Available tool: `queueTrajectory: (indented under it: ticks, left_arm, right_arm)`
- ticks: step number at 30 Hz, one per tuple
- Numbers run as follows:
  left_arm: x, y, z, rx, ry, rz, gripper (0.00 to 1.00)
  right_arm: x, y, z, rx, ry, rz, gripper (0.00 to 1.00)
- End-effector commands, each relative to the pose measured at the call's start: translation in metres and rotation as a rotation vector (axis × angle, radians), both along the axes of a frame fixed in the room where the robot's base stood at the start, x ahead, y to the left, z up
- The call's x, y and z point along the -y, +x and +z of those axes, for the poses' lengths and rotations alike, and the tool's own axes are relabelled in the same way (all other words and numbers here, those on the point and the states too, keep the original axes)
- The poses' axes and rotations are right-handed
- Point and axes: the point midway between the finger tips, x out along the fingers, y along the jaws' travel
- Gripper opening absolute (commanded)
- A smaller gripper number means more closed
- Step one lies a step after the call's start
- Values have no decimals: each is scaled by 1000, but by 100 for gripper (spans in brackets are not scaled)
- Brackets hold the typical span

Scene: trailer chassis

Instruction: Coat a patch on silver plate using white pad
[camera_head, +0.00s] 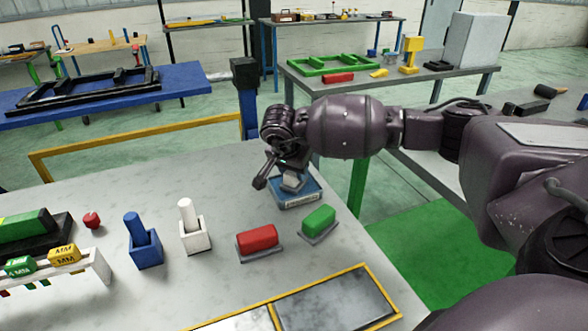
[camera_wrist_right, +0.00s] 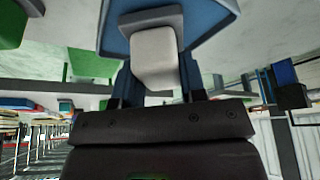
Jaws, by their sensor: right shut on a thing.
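My right gripper (camera_head: 288,170) points down over a small blue tray (camera_head: 300,197) at the far right part of the grey table. It is shut on the white pad (camera_head: 292,182), a pale block on a grey base. In the right wrist view the white pad (camera_wrist_right: 153,58) sits between the two fingers, with the blue tray behind it. I cannot tell whether the pad touches the tray. My left gripper is not in view.
A red pad (camera_head: 257,241) and a green pad (camera_head: 318,219) stand between the tray and the frame. Blue (camera_head: 144,246) and white (camera_head: 194,234) holders with upright handles stand left of them. A red knob (camera_head: 92,220) and a rack of labelled pieces (camera_head: 60,270) are farther left.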

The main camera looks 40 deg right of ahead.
Motion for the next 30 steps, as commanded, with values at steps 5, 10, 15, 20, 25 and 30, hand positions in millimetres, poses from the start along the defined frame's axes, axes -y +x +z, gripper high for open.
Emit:
queueTrajectory:
  ticks: [5,10,15,20,25,30]
  left_arm:
    - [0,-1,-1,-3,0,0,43]
    - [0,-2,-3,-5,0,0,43]
    - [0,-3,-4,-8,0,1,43]
    - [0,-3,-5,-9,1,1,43]
    - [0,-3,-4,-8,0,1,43]
    - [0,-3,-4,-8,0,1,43]
  right_arm:
    - [0,0,-2,0,-1,0,19]
    - [0,0,-3,0,-1,0,19]
    - [0,0,-5,0,-1,0,19]
    - [0,0,-6,0,-1,0,19]
    - [0,0,-6,1,0,0,19]
    - [0,0,-6,0,-1,0,19]
